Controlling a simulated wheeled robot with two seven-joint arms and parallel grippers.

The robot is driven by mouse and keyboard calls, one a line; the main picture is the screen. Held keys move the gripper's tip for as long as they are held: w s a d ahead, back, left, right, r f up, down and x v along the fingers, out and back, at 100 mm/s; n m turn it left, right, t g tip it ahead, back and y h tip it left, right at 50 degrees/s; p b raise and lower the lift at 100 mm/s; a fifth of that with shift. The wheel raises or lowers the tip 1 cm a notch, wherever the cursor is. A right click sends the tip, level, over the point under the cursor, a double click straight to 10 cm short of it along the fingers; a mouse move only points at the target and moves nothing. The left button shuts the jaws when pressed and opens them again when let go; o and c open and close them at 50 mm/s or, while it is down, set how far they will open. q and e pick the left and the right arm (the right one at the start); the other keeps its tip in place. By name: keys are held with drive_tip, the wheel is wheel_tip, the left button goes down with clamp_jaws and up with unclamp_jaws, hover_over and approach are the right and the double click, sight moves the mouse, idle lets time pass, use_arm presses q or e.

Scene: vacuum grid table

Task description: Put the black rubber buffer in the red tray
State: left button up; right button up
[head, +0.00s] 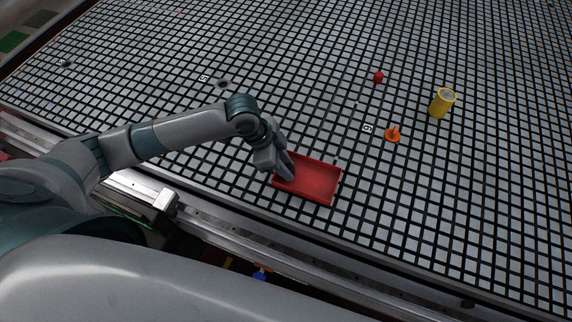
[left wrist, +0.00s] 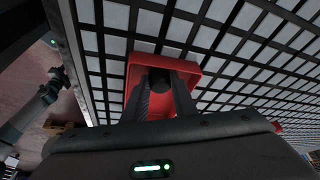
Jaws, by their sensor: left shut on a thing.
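The red tray (head: 320,182) lies on the grid table near its front edge. It also shows in the left wrist view (left wrist: 187,54), ahead of the fingers. My left gripper (head: 286,172) is over the left end of the tray, pointing down into it. In the left wrist view my left gripper (left wrist: 162,92) is shut on a dark round-ended piece, the black rubber buffer (left wrist: 159,73), held between the fingertips over the tray. In the head view the gripper hides the buffer. I cannot tell if the buffer touches the tray floor. My right gripper is not in view.
A yellow cylinder (head: 439,106), an orange part with a round base (head: 393,135) and a small red piece (head: 378,77) stand on the table to the right and behind the tray. The grid table (head: 300,60) is mostly clear. A metal rail (head: 290,263) runs along its front edge.

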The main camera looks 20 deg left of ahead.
use_arm(q)
drive_tip(key=o, duration=1)
drive_tip(key=shift+o, duration=0.2)
drive_tip(key=shift+r, duration=0.1)
drive_tip(key=b+v, duration=0.2)
drive_tip(key=v, duration=1)
drive_tip(key=shift+b, duration=0.3)
